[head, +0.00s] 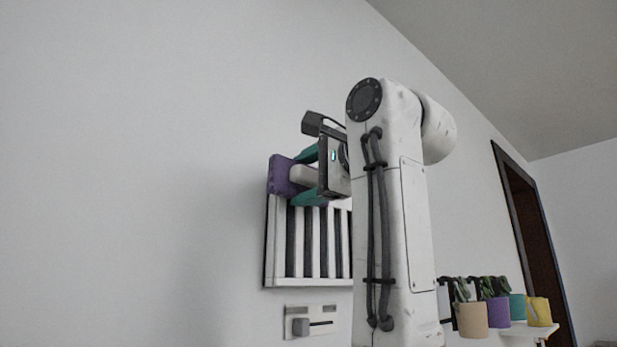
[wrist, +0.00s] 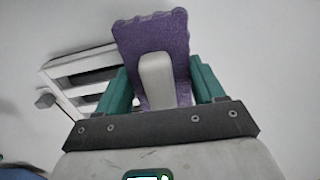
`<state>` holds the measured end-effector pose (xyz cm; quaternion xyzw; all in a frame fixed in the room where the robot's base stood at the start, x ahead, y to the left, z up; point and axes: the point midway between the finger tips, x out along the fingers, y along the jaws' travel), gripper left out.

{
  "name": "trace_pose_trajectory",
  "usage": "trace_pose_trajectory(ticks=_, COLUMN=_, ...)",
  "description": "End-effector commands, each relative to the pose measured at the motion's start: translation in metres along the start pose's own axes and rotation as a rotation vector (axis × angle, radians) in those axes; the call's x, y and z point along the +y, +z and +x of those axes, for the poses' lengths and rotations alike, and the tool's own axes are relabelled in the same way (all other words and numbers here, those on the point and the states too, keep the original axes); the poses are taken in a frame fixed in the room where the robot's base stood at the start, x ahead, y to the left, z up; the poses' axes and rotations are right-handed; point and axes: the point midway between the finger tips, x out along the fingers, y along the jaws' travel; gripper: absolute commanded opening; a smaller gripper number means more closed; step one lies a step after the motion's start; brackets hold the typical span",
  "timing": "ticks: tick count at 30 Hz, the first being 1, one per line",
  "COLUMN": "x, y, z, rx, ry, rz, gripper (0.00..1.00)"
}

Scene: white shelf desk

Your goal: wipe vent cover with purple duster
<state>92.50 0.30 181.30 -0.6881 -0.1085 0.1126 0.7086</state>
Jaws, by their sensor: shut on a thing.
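The purple duster (head: 282,175) is a purple pad with a pale handle. In the head view it is at the upper left corner of the vent cover (head: 281,245), a white slatted panel on the wall. It seems to touch the cover there, but contact is hard to tell. My gripper (head: 306,177), with teal fingers, is shut on the duster's handle. In the wrist view the purple duster (wrist: 168,40) stands up between the fingers of my gripper (wrist: 165,85). Part of the vent cover (wrist: 85,67) shows at the left. My arm hides the cover's right side in the head view.
A small wall plate with a slider (head: 311,322) is below the vent cover. Several potted plants (head: 490,315) stand on a white shelf (head: 525,330) at the lower right. A dark door frame (head: 527,220) is at the far right. The wall left of the cover is bare.

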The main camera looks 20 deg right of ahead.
Motion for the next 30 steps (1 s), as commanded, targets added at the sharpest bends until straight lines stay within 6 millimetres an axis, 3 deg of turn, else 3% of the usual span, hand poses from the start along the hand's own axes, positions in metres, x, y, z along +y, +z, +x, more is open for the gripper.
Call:
trace_pose_trajectory(ticks=17, x=0.000, y=-0.003, z=0.007, rx=0.000, ry=-0.001, rz=0.000, gripper=0.44)
trace_pose_trajectory(ticks=30, x=-0.002, y=-0.034, z=0.005, rx=0.001, ry=-0.001, rz=-0.001, gripper=0.44)
